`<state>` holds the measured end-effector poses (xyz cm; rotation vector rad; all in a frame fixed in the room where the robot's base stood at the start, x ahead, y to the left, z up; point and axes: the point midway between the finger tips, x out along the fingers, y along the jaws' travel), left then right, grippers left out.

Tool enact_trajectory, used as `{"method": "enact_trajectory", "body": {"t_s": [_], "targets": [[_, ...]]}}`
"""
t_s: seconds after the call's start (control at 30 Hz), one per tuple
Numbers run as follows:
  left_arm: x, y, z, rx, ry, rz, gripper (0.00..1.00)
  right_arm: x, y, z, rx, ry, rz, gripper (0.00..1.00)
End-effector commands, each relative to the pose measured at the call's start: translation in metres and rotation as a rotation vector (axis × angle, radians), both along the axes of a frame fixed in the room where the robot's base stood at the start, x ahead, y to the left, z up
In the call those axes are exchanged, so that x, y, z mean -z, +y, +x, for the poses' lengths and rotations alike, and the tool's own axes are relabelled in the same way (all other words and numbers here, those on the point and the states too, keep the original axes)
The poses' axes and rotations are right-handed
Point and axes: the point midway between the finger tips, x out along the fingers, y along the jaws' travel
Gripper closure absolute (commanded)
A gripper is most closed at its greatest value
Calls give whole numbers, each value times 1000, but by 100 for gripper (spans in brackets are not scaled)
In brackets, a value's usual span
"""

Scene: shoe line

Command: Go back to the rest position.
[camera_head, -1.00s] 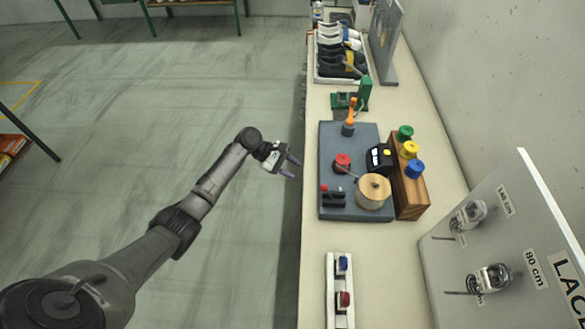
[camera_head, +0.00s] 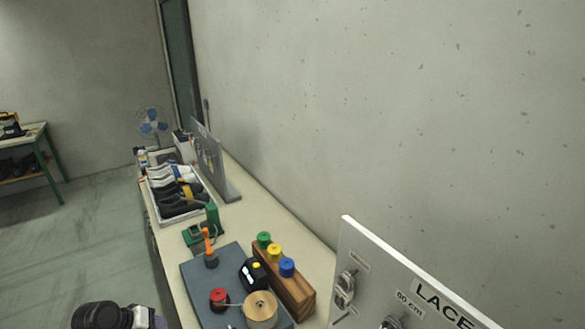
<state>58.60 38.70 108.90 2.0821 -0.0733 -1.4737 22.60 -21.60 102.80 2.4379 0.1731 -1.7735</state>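My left gripper (camera_head: 145,318) shows at the bottom left of the head view, cut off by the lower edge. It is beside the front edge of the bench and holds nothing that I can see. Its fingers are mostly out of frame, so their opening cannot be judged. My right gripper is not in view.
The bench (camera_head: 291,228) runs along the wall. Open floor (camera_head: 90,235) lies to the left; a green-legged table (camera_head: 55,165) stands beyond.

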Motion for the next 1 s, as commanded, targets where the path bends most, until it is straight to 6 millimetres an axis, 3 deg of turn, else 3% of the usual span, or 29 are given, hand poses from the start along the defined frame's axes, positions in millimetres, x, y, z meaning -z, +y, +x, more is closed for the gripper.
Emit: {"method": "enact_trajectory", "body": {"t_s": [0.1,0.17,0.27,0.4,0.57,0.7,1.0], "targets": [[-43,-17,2,173,-174,284,62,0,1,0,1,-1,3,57],[-57,-28,-6,243,-240,425,62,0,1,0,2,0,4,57],[-70,-52,-33,323,-325,619,62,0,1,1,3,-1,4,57],[-71,-89,-94,347,-392,769,62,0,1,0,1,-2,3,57],[-52,-126,-179,349,-394,768,62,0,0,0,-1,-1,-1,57],[-19,-151,-239,390,-314,679,62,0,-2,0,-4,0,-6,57],[47,-169,-332,445,-80,564,62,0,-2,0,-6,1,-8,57]]}}
